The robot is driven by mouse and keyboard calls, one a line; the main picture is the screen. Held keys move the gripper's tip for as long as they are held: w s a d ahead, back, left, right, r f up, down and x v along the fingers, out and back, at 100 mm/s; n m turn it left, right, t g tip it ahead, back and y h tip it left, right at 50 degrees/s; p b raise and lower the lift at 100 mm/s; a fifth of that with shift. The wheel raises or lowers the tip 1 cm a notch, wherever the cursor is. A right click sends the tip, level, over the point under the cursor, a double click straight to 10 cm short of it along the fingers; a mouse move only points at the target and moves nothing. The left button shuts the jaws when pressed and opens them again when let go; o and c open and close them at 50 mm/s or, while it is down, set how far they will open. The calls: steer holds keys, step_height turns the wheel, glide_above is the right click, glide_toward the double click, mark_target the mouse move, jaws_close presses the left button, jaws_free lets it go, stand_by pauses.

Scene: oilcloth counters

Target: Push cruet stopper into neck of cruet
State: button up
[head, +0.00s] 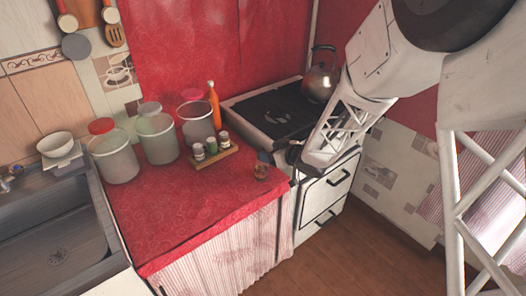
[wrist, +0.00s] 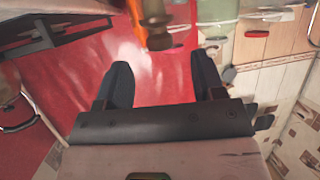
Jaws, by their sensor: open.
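I cannot tell stopper from neck, or how the stopper sits.
A wooden rack (head: 216,157) with several small jars stands left of the cruet, an orange bottle (head: 214,106) behind it. Large canisters (head: 157,137) line the back. The stove (head: 275,112) with a kettle (head: 320,77) is at right. The counter's front left is clear.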

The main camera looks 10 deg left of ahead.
steer(key=v, duration=0.5)
stand_by(0.8)
steer(key=s+d+r+m+t+h, duration=0.1)
steer(key=s+d+r+m+h, duration=0.3)
steer(key=d+r, duration=0.35)
steer(key=s+d+r+m+t+h, duration=0.1)
steer(key=s+d+r+m+h, duration=0.15)
steer(key=d+r+h, duration=0.5)
steer(key=s+d+r+m+g, duration=0.1)
steer(key=s+d+g, duration=0.1)
steer(key=s, duration=0.8)
steer(key=s+d+r+m+g, duration=0.1)
steer(key=s+d+m+g, duration=0.1)
steer(key=s, duration=0.7)
steer(key=s+d+r+m+g, duration=0.1)
steer(key=s+r+g, duration=0.1)
steer(key=s, duration=0.8)
steer(key=shift+s+d+m+g, duration=0.35)
steer(key=shift+d+g, duration=0.05)
steer(key=shift+g, duration=0.2)
